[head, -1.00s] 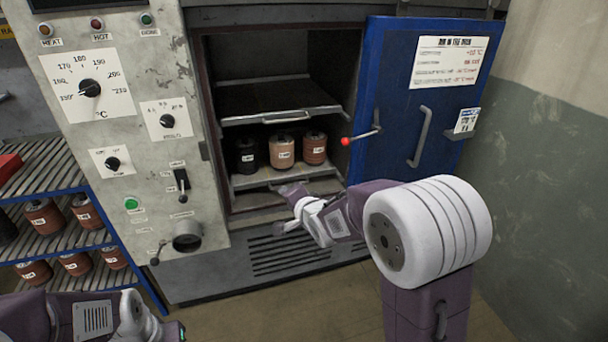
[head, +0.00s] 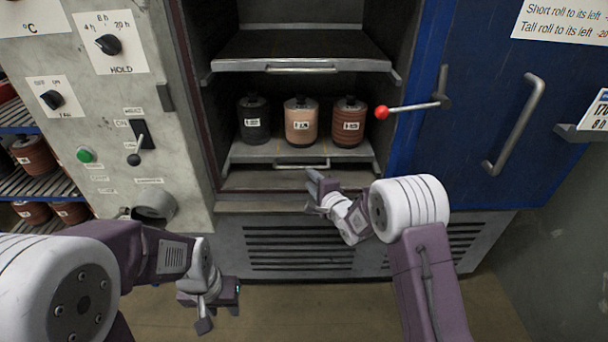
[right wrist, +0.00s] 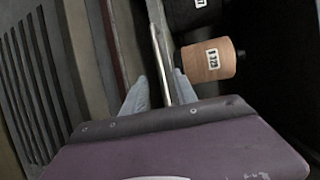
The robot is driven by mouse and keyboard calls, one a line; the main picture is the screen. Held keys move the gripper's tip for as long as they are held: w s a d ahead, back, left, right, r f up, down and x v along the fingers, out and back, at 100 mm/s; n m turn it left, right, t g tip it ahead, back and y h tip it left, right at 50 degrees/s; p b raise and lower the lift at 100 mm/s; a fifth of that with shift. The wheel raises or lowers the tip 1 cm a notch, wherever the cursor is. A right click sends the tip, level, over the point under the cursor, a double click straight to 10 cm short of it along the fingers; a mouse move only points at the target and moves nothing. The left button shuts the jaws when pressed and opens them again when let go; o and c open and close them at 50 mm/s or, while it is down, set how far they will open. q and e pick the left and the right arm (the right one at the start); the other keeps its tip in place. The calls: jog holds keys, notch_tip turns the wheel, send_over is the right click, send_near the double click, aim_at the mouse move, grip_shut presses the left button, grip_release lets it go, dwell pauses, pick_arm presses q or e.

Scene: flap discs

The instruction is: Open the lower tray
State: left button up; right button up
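The lower tray (head: 237,151) sits inside the open oven on the lower level, with a metal bar handle (head: 301,165) along its front. Three rolls stand on it: a black one (head: 253,122), a tan one (head: 301,124) and a brown one (head: 348,124). My right gripper (head: 316,183) is just in front of the handle. In the right wrist view my right gripper (right wrist: 158,92) is open, its fingers apart on either side of the handle bar (right wrist: 159,52); contact cannot be told. My left gripper (head: 220,308) hangs low before the oven's base; its opening is unclear.
The upper tray (head: 300,48) is above, empty. The blue door (head: 480,150) stands open at the right, with a red-knobbed lever (head: 410,108) sticking out left. The control panel (head: 80,120) is at the left, beside a rack of rolls (head: 35,190).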

aim_at(301, 168)
jog(key=b+x, duration=0.1)
jog(key=x, duration=0.7)
jog(key=shift+w+d+f+b, duration=0.15)
jog(key=shift+w+d+b, duration=0.05)
jog(key=shift+b, duration=0.2)
jog(key=shift+w+a, duration=0.2)
jog(key=shift+w, duration=0.25)
grip_shut()
dwell(0.6)
